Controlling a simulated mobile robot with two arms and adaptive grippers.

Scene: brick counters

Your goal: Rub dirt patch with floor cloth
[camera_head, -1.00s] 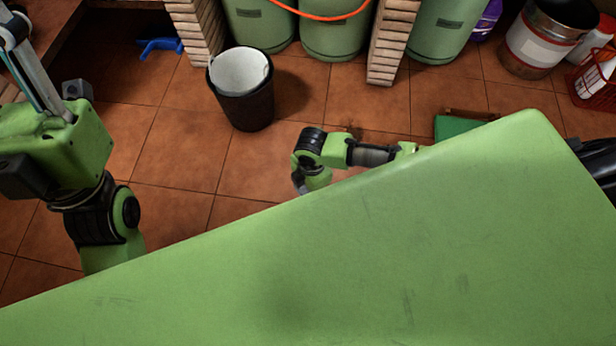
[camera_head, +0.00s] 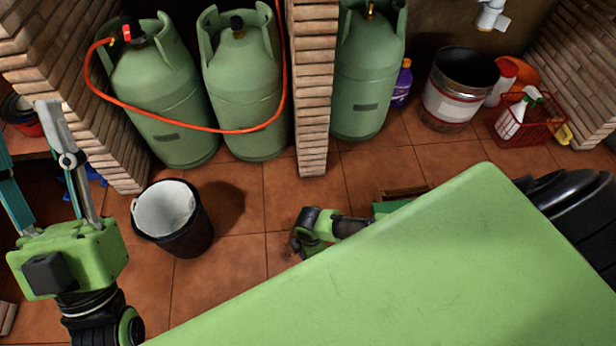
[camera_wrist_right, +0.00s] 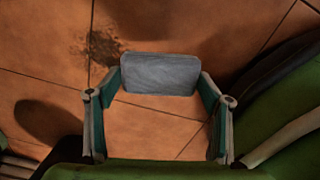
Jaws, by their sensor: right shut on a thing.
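A grey rectangular piece, which I take for the floor cloth (camera_wrist_right: 160,73), is held between the fingertips of my right gripper (camera_wrist_right: 161,82). In the right wrist view the dark, speckled dirt patch (camera_wrist_right: 103,46) lies on the tiles just beyond and left of the cloth. I cannot tell if the cloth touches the floor. In the head view my right arm (camera_head: 325,228) reaches low behind my green body, which hides the cloth. My left gripper (camera_head: 38,165) is raised at the left edge, its fingers apart and empty.
A black bin (camera_head: 190,235) with a white liner stands on the tiles. Green gas cylinders (camera_head: 240,90) with an orange hose stand between brick pillars (camera_head: 312,90). A metal bucket (camera_head: 450,105), purple bottle (camera_head: 402,85) and red basket (camera_head: 545,130) are at the back right.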

